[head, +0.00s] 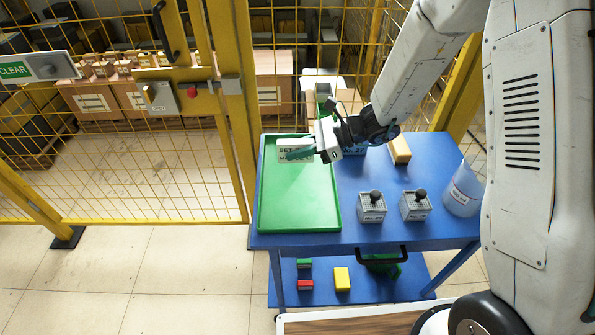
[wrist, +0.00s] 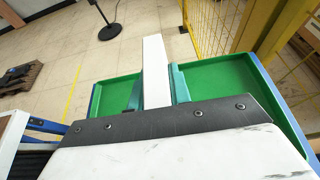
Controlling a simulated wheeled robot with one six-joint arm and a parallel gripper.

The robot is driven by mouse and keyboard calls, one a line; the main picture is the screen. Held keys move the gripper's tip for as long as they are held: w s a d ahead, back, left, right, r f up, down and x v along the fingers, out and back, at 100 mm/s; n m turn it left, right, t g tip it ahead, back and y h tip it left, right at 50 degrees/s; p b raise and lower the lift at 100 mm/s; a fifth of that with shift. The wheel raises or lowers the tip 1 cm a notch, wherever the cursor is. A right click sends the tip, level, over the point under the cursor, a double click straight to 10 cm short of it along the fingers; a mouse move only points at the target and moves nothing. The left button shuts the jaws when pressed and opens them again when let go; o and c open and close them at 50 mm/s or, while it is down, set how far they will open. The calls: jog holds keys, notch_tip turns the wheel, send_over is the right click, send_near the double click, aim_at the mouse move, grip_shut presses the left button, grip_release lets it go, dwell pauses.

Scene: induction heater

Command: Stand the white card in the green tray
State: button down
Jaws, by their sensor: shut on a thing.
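The white card (head: 286,142) with dark printing is in the head view, over the far end of the green tray (head: 290,220). In the wrist view the card (wrist: 156,70) is a pale narrow strip between two teal fingers. My gripper (head: 300,154) is shut on it, and its fingers cover part of the printing. It also shows in the wrist view (wrist: 154,88), with the green tray (wrist: 215,76) beneath and to both sides. I cannot tell whether the card's lower edge touches the tray floor. The tray is otherwise empty where visible.
The tray sits on the left of a blue table (head: 350,220). A yellow fence (head: 232,110) stands behind. Small coloured blocks lie on the lower shelf.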

aim_at(298, 178)
jog(key=shift+f, duration=3.35)
jog(key=shift+f, duration=0.2)
jog(key=c, duration=1.3)
grip_release()
jog(key=shift+r, duration=0.15)
